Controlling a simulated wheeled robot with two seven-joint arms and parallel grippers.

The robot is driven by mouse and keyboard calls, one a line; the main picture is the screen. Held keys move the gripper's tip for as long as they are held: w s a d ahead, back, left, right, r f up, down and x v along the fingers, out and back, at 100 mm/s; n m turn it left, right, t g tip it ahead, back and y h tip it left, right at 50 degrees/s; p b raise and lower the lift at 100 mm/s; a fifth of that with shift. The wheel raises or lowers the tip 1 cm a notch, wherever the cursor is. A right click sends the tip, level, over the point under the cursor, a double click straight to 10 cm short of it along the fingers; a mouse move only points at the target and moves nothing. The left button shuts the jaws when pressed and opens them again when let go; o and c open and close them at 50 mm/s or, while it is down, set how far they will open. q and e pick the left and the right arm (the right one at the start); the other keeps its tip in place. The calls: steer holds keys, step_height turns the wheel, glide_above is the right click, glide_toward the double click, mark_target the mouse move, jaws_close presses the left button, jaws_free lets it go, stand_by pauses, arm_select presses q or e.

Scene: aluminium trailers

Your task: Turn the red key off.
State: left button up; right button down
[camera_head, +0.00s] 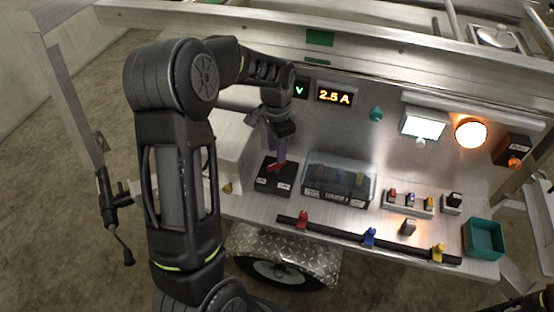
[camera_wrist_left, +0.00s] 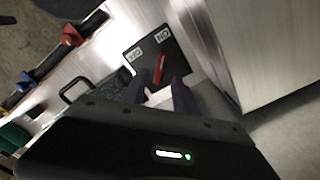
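The red key (camera_head: 278,166) sits on a black switch box (camera_head: 272,185) on the trailer's metal counter. In the left wrist view the red key (camera_wrist_left: 160,68) stands on the black box (camera_wrist_left: 180,62), its long axis pointing roughly toward the "ON" label (camera_wrist_left: 163,35); a second label, apparently "OFF" (camera_wrist_left: 134,55), lies to its left. My left gripper (camera_head: 277,150) is above the box at the key. In the wrist view its two fingers (camera_wrist_left: 161,80) are apart, with the key's near end at the gap between the tips. Contact cannot be told. A dark part (camera_head: 532,302) at the bottom right may be my right arm.
A clear-covered box (camera_head: 340,168) stands close right of the switch box. A dark rail with red, blue and yellow clips (camera_head: 335,230) runs along the front. A teal bin (camera_head: 484,238) is at right. Displays (camera_head: 334,97) and lit lamps (camera_head: 471,133) are on the back panel.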

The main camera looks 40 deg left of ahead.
mark_target(277, 167)
arm_select(q)
step_height(277, 167, down, 5)
steer(key=shift+f, duration=0.15)
jaws_close()
stand_by(0.4)
